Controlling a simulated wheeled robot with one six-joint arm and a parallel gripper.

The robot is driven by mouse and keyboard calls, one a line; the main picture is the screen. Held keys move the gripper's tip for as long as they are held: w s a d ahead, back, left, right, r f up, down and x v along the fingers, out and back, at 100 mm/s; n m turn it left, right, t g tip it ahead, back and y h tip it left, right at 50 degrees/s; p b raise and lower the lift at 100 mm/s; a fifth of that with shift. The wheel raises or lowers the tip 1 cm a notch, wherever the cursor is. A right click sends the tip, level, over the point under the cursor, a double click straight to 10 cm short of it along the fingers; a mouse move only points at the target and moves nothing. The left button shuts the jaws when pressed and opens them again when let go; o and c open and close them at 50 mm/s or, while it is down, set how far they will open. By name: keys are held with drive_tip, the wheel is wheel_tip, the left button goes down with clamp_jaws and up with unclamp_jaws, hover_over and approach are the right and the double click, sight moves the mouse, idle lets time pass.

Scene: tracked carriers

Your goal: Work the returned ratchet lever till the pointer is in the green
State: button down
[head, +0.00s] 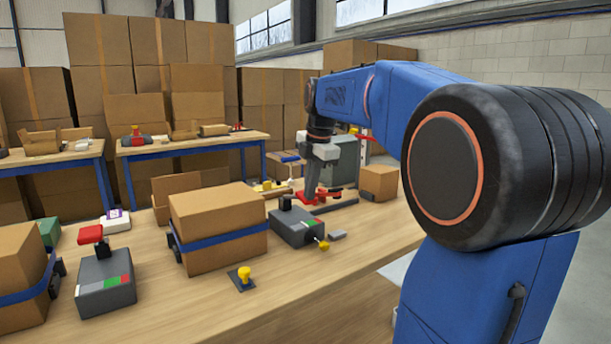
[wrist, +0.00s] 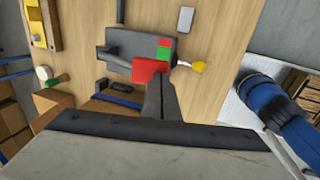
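A grey ratchet box (head: 296,229) with a red and green scale stands right of the middle carton, and a black post (head: 285,203) rises from it. A yellow knob (head: 322,244) sticks out at its front. The same grey box shows in the wrist view (wrist: 138,47), with the green patch (wrist: 163,52) clear; I cannot make out a pointer. My gripper (head: 322,190) hangs just behind this box, pointing down. In the wrist view its dark fingers (wrist: 164,92) reach toward a red block (wrist: 149,71) over the box edge. I cannot tell whether they touch or grip it.
A second grey box (head: 106,288) with a red-topped lever (head: 90,235) stands front left. A blue-strapped carton (head: 215,228) stands between the boxes. The front tabletop is mostly clear.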

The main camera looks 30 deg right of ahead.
drive_tip(key=shift+t, duration=0.9)
drive_tip(key=shift+s+f, duration=0.3)
drive_tip(key=shift+f, duration=0.45)
drive_tip(key=shift+s+f, duration=0.25)
drive_tip(key=shift+f, duration=0.5)
drive_tip(key=shift+s+f, duration=0.3)
drive_tip(key=shift+f, duration=0.6)
